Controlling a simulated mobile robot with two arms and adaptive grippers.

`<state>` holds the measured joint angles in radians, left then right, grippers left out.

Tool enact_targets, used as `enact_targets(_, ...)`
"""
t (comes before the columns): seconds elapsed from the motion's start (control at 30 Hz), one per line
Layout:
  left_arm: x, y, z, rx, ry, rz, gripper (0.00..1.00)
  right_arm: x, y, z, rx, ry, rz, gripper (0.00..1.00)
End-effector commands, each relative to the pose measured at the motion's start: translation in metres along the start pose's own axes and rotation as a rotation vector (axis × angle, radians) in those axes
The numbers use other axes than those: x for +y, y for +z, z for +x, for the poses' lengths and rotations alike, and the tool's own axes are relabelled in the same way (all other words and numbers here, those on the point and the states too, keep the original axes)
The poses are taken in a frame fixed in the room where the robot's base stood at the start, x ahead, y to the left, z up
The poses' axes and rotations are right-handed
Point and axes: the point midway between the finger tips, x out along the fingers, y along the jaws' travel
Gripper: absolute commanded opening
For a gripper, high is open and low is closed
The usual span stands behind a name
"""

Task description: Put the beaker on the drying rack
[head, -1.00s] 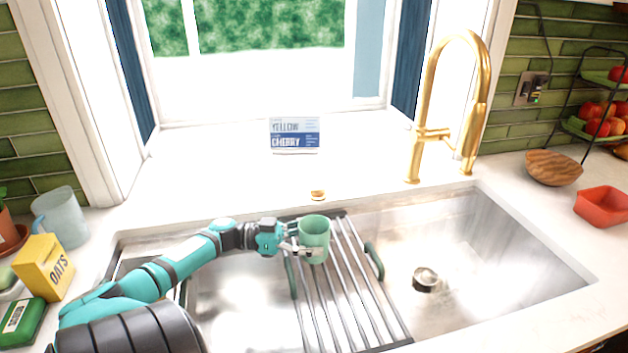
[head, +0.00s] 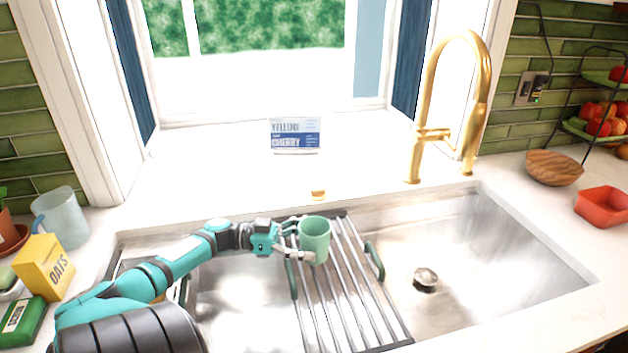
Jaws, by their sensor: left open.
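A green beaker (head: 315,238) stands upright on the far part of the drying rack (head: 352,309), which lies across the sink. My left gripper (head: 304,240) is open at the beaker's left side, with its fingers on the near and far sides of it. I cannot tell whether a finger touches it. My right gripper is not in view.
The sink basin (head: 455,245) is open to the right of the rack. A gold faucet (head: 425,135) rises behind it. A yellow oats box (head: 45,266) and a pale blue pitcher (head: 66,220) stand on the left counter. A wooden bowl (head: 554,169) and a red dish (head: 602,206) sit at right.

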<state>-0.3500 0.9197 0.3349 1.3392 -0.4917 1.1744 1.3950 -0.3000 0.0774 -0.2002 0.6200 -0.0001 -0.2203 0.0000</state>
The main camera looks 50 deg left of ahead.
Motion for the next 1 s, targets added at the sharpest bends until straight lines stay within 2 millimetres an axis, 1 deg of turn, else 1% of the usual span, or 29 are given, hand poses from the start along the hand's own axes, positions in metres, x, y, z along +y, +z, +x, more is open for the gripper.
enact_targets(0.03, -0.001, 0.002, -0.011, -0.004, -0.003, -0.002, 0.89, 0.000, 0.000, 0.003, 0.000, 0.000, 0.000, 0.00)
enact_targets(0.3, -0.001, 0.003, -0.069, -0.004, -0.003, -0.001, 0.89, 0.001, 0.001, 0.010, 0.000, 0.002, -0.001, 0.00)
enact_targets(0.4, -0.001, 0.002, -0.086, -0.003, -0.003, 0.000, 0.89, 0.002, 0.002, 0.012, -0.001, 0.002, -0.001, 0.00)
enact_targets(0.5, -0.001, 0.001, -0.098, -0.002, -0.002, 0.000, 0.89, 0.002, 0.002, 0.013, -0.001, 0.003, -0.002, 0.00)
enact_targets(0.67, 0.000, 0.000, -0.107, 0.001, -0.001, 0.001, 0.89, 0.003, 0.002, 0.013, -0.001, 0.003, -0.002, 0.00)
enact_targets(1.0, 0.000, 0.000, -0.107, 0.001, -0.001, 0.001, 0.89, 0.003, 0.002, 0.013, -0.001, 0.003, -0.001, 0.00)
